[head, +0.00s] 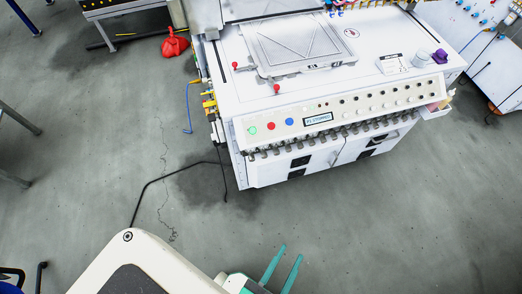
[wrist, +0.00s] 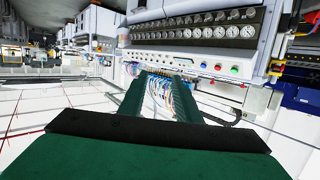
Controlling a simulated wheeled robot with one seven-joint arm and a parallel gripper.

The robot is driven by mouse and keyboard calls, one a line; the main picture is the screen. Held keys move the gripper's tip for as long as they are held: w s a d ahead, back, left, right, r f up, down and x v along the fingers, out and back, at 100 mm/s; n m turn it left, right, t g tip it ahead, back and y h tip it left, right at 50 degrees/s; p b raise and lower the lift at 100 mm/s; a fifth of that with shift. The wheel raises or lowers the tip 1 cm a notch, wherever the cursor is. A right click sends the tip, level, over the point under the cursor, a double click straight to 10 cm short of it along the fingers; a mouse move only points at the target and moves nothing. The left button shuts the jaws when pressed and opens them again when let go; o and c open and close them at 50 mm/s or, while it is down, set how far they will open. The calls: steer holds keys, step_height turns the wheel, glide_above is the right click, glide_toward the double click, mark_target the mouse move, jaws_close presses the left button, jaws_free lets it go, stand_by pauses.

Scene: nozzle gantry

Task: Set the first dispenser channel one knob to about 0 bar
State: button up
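The white machine's sloped control panel (head: 360,104) carries a small display, coloured buttons and rows of dark knobs. Under its front edge runs a row of small round fittings (head: 330,138). In the wrist view the machine appears upside down, with a row of round gauges (wrist: 191,33) and a row of knobs (wrist: 208,17) above them. Labels and pointer positions are too small to read, so I cannot tell which knob is channel one of the first dispenser. My gripper (head: 291,252) has two teal fingers, apart and empty, well short of the machine; they also show in the wrist view (wrist: 160,77).
A black cable (head: 165,178) lies on the floor left of the machine. A red bag (head: 174,44) lies at the back left. The floor before the machine is clear.

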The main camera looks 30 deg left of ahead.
steer(key=w+f+n+y, duration=0.2)
steer(key=w+f+y, duration=0.4)
steer(key=f, duration=0.5)
steer(key=m+g+y, duration=0.2)
steer(key=g+y, duration=0.2)
steer(key=y, duration=0.3)
glide_toward(252, 161)
steer(key=shift+x, duration=5.05)
steer(key=shift+r, duration=0.15)
steer(key=shift+n, duration=0.3)
jaws_close()
